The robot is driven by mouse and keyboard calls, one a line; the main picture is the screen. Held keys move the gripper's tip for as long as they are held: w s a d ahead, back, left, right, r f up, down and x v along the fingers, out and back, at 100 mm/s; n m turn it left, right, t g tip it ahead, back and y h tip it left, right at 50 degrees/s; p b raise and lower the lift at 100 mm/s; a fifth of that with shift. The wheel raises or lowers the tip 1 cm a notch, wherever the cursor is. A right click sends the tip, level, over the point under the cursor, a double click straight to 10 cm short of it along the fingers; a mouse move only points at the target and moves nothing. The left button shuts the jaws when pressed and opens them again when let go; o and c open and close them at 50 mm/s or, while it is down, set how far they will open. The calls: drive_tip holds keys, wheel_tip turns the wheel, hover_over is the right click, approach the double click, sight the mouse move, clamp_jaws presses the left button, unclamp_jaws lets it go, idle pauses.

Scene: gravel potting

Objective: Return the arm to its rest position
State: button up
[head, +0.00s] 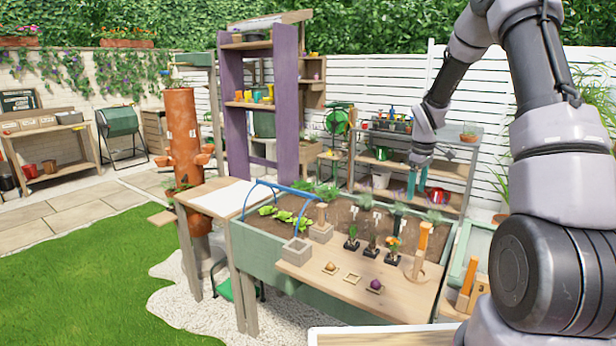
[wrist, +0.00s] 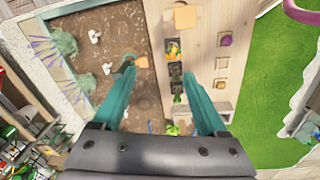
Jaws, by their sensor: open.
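My arm reaches in from the right of the head view and bends down over the planter. My gripper (head: 417,184) hangs above the back right part of the planter, its teal fingers pointing down. The gripper also shows in the wrist view (wrist: 158,74), with its two fingers spread apart and nothing held between them. The fingers appear clear of the soil and the plants below.
Below is a green planter (head: 262,252) with soil and a blue hoop (head: 283,186). A shelf rack (head: 450,168) stands behind. Grass (head: 90,290) lies open at left.

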drive_tip(key=s+a+r+m+t, duration=0.1)
drive_tip(key=s+a+r+m, duration=0.15)
drive_tip(key=s+r, duration=0.6)
drive_tip(key=s+a+r+m+t, duration=0.2)
drive_tip(key=s+r+m, duration=0.25)
drive_tip(key=r, duration=0.75)
drive_tip(key=s+a+r+m+t+y, duration=0.1)
drive_tip(key=s+a+r+m, duration=0.1)
drive_tip(key=s, duration=0.7)
drive_tip(key=s+a+r+m+t+y, duration=0.1)
drive_tip(key=s+r, duration=0.4)
drive_tip(key=s, duration=0.5)
drive_tip(key=a+m+t, duration=0.1)
drive_tip(key=m, duration=0.1)
drive_tip(key=shift+a+m, duration=0.3)
